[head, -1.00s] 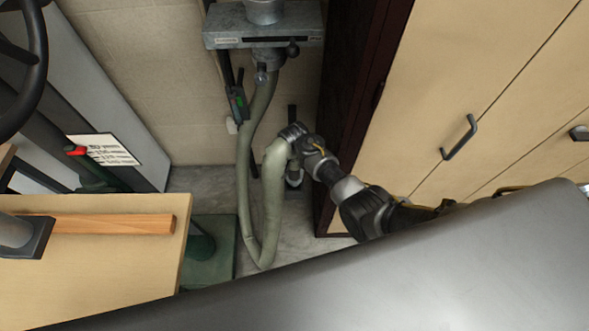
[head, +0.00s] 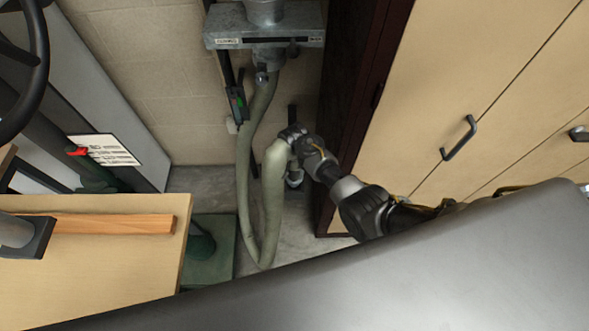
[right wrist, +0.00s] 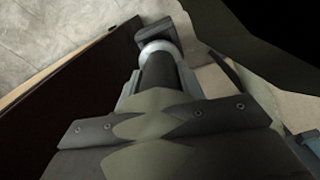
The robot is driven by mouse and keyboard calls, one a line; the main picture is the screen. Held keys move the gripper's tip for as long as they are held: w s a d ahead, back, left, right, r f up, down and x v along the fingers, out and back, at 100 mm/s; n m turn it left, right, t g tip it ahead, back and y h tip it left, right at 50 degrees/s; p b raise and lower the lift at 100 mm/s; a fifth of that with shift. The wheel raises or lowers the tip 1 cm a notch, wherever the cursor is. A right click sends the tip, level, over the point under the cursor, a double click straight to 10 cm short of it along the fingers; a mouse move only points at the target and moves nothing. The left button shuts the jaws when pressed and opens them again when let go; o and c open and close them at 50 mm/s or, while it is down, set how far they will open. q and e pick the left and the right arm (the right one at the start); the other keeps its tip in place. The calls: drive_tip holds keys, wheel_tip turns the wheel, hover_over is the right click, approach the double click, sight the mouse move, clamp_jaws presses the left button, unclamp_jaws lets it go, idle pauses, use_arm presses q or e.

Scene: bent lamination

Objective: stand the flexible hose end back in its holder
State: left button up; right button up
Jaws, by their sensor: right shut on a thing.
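The flexible hose (head: 272,205) is grey-green. It hangs from a metal box at the wall, loops near the floor and rises again to my right gripper (head: 295,138). My right gripper is shut on the hose near its end. In the right wrist view the hose (right wrist: 150,102) lies between the fingers, and a dark tube (right wrist: 158,75) runs from it towards a pale ring. The holder (head: 294,179), a small pale cup on a dark wall bracket, is just below the gripper. It also shows in the right wrist view (right wrist: 160,47). Whether the tube is inside the ring I cannot tell.
A dark-sided cabinet (head: 357,120) with pale doors stands close on the right of the holder. The metal box (head: 262,40) is on the wall above. A wooden bench (head: 90,270) and a green machine base (head: 212,245) are on the left. Some floor is free between them.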

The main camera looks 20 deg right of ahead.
drive_tip(key=shift+p, duration=0.3)
drive_tip(key=shift+f, duration=0.1)
idle(0.4)
drive_tip(key=shift+f+b, duration=1.1)
drive_tip(key=shift+f, duration=0.15)
drive_tip(key=shift+f, duration=0.1)
drive_tip(key=shift+f+b, duration=0.45)
drive_tip(key=shift+f, duration=0.2)
drive_tip(key=shift+f, duration=0.1)
drive_tip(key=shift+f+b, duration=0.7)
drive_tip(key=shift+f, duration=0.05)
drive_tip(key=o, duration=1)
drive_tip(key=shift+c, duration=0.2)
